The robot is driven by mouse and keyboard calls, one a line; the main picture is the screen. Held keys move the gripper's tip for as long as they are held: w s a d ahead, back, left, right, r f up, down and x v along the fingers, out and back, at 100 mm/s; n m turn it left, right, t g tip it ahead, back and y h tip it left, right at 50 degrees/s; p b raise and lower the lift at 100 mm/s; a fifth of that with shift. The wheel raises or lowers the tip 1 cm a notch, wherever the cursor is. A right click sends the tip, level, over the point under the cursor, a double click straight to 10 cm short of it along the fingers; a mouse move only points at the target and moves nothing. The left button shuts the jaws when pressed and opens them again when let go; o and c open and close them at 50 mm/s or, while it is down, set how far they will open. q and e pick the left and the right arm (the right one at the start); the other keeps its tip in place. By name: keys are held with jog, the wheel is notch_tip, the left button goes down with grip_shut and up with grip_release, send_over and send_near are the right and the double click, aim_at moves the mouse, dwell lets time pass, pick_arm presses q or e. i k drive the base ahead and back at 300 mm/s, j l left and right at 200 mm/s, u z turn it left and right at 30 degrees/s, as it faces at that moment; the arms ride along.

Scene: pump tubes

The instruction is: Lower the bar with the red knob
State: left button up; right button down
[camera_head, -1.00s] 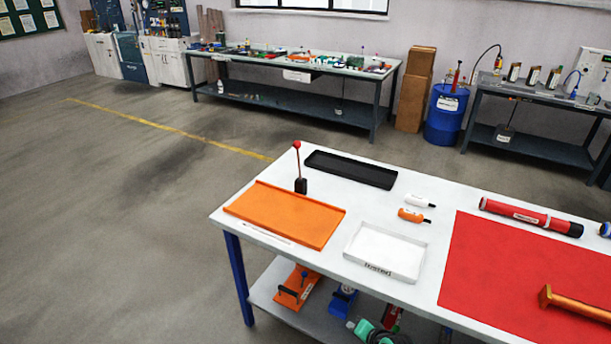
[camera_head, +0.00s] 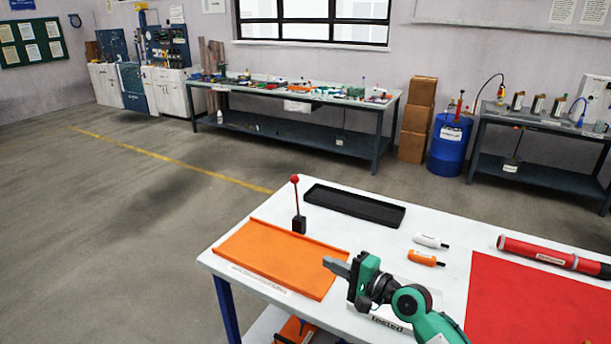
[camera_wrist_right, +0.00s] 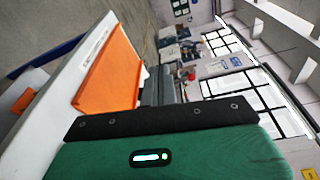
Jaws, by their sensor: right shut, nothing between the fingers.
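The red knob (camera_head: 295,179) tops a thin bar (camera_head: 297,200) that stands nearly upright from a small black base (camera_head: 299,224) on the white table, behind the orange mat. A red spot in the right wrist view, beyond the fingers, looks like the knob (camera_wrist_right: 191,75). My right gripper (camera_head: 336,265) is shut and empty. It is above the right edge of the orange mat, to the right of and nearer than the bar, apart from it. My left gripper is not in view.
A black tray (camera_head: 355,206) lies right of the bar. The orange mat (camera_head: 280,258) has a raised rim. White and orange bottles (camera_head: 426,258), a red tube (camera_head: 550,254) and a red mat (camera_head: 530,310) lie farther right. My arm partly hides the white tray marked "tested".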

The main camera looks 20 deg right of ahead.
aim_at(294, 178)
jog(key=i+l, duration=0.2)
jog(key=i, duration=0.15)
jog(key=i+l, duration=0.2)
jog(key=i, duration=0.2)
jog(key=i+l, duration=0.2)
jog(key=i, duration=0.15)
